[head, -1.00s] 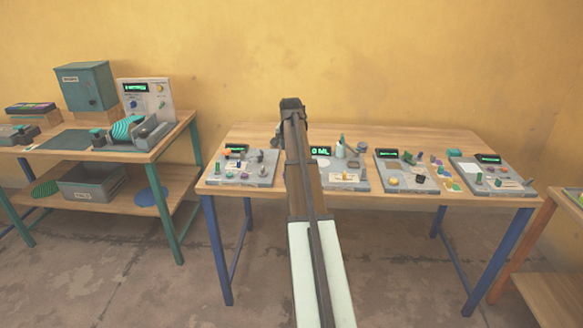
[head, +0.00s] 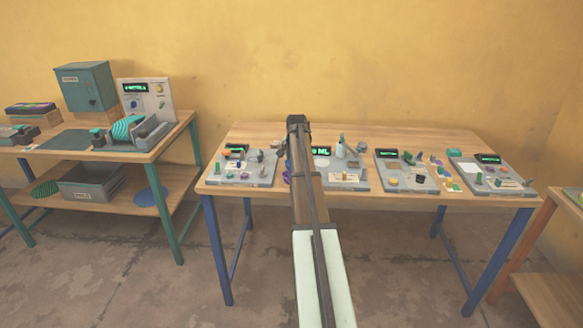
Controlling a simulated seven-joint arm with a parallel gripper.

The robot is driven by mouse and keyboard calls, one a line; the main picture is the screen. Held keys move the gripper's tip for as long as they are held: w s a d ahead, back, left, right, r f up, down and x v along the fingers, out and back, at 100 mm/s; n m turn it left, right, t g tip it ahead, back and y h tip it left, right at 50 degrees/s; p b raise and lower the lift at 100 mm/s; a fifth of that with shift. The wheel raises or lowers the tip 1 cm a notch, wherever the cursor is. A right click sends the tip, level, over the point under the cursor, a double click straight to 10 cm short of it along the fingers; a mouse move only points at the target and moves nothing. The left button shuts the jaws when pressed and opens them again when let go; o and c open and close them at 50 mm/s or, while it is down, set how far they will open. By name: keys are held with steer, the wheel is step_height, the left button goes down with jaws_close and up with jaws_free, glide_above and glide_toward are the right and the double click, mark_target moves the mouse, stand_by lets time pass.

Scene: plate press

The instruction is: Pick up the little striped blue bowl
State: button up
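I cannot make out for certain a little striped blue bowl. A round blue piece (head: 148,196) lies on the lower shelf of the left table; it is too small to tell whether it is a bowl or a plate. A green striped round piece (head: 45,189) lies further left on that shelf. A teal striped round piece (head: 127,127) stands tilted in the machine on the left table's top. My gripper (head: 297,121) is at the far end of my raised arm, in front of the middle table and apart from these pieces. Its fingers are too small to read.
The middle table (head: 400,137) carries several grey panels with small parts and green displays. A grey bin (head: 90,188) sits between the round pieces on the lower shelf. A teal cabinet (head: 85,86) stands above. Open floor (head: 165,285) lies between the tables.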

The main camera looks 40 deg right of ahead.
steer(key=x, duration=0.5)
steer(key=shift+s+d, duration=0.15)
steer(key=shift+s, duration=0.05)
jaws_close()
steer(key=shift+r, duration=0.1)
